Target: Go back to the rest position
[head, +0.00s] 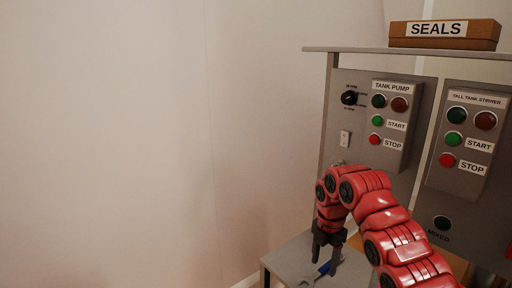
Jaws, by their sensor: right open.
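My right arm comes in from the lower right, red with dark joints. My right gripper (326,262) is dark, points down and is open, just above a small grey table (284,262). A blue-handled tool (318,274), which looks like a wrench, lies on that table below and around the fingertips. I cannot tell whether the fingers touch it. Nothing shows held between the fingers. My left gripper is not in view.
Behind my right arm stand the grey tank pump panel (391,125) and the tall tank stirrer panel (464,140), with buttons. A SEALS box (443,34) sits on the shelf (350,50) above. The left side shows only bare wall.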

